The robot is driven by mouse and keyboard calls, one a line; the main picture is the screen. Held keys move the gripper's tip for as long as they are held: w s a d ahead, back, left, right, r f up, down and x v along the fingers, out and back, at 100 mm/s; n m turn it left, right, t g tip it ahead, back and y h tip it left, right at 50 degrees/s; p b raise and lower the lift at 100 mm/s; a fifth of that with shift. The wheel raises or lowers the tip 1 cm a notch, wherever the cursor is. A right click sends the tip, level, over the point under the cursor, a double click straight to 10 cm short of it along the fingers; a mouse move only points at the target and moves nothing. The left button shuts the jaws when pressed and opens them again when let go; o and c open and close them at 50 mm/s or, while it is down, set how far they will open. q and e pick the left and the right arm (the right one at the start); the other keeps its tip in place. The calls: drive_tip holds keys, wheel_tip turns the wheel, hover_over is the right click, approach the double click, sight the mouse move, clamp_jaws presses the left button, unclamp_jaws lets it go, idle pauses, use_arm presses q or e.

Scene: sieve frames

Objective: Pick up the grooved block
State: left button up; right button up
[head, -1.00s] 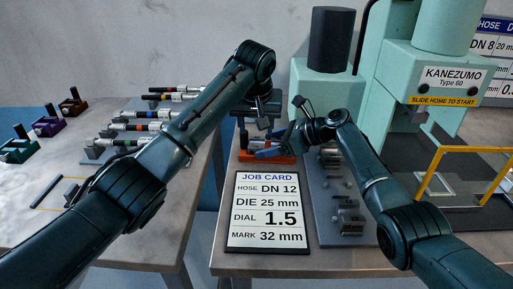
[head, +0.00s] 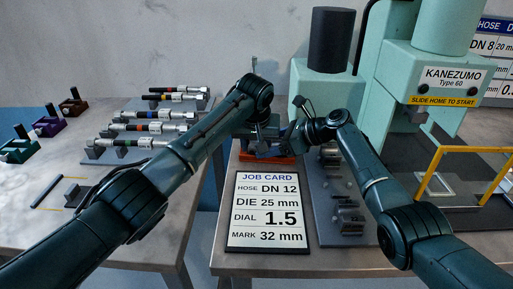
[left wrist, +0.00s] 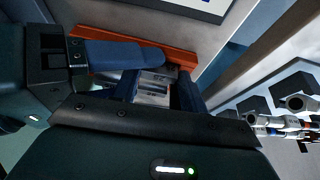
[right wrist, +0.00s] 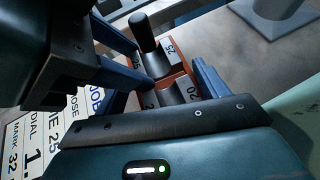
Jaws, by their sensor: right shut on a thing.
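An orange-red block (head: 284,159), which I take for the grooved block, sits behind the job card, partly hidden by my grippers. The right wrist view shows it (right wrist: 183,64) with size numbers, dark rounded hollows and a black post (right wrist: 148,35). My right gripper (right wrist: 165,85) has its blue fingers on either side of it. My left gripper (head: 266,145) is low over the block's left part. In the left wrist view its blue fingers (left wrist: 155,88) are apart, with a grey metal piece visible between them; contact is unclear. The orange block (left wrist: 190,55) lies just beyond.
The job card (head: 268,212) lies in front. A grey rack (head: 340,215) of metal pieces stands right of it, beside the green press (head: 445,80) with a yellow frame (head: 440,165). Hoses (head: 150,128) and coloured blocks (head: 48,125) sit on the left table.

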use_arm(q)
drive_tip(key=shift+w, duration=0.1)
drive_tip(key=c, duration=0.7)
use_arm(e)
drive_tip(key=shift+s+a+f, duration=0.15)
drive_tip(key=shift+s+f, duration=0.05)
drive_tip(key=shift+f, duration=0.1)
use_arm(q)
clamp_jaws()
use_arm(e)
drive_tip(key=shift+f, duration=0.1)
use_arm(q)
wheel_tip(320, 180, up, 10)
drive_tip(key=shift+r, duration=0.15)
use_arm(e)
drive_tip(key=o, duration=1.3)
drive_tip(key=shift+w, duration=0.1)
drive_tip(key=shift+o, duration=2.2)
drive_tip(key=shift+w+r, duration=0.1)
drive_tip(key=shift+r, duration=0.15)
